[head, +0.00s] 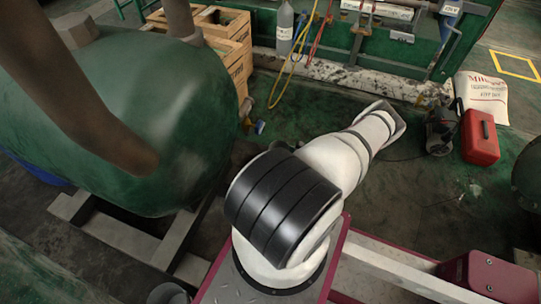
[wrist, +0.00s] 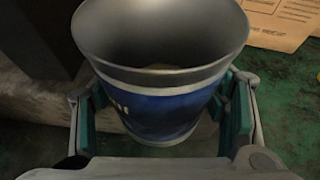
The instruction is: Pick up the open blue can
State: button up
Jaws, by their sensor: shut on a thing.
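The open blue can (wrist: 160,112) fills the middle of the wrist view. It has a bare metal rim, a grey inside and a blue label with pale lettering. My gripper (wrist: 166,90) has a green-padded finger on each side of the can and is shut on it. The can looks upright between the fingers. I cannot tell whether its base touches the floor. In the head view my arm reaches away to the upper right, and neither the can nor my fingers can be made out there.
A red case (head: 480,138) and a white printed sack (head: 483,98) stand right of my arm. A large green tank (head: 150,110) and wooden crates (head: 228,50) are at the left. A concrete curb (head: 350,75) runs behind.

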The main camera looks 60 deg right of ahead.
jog(key=shift+s+d, duration=0.2)
jog(key=shift+s, duration=0.95)
jog(key=shift+s+d, duration=0.2)
jog(key=shift+s, duration=0.9)
jog(key=shift+s, duration=0.1)
jog(key=shift+d, duration=0.1)
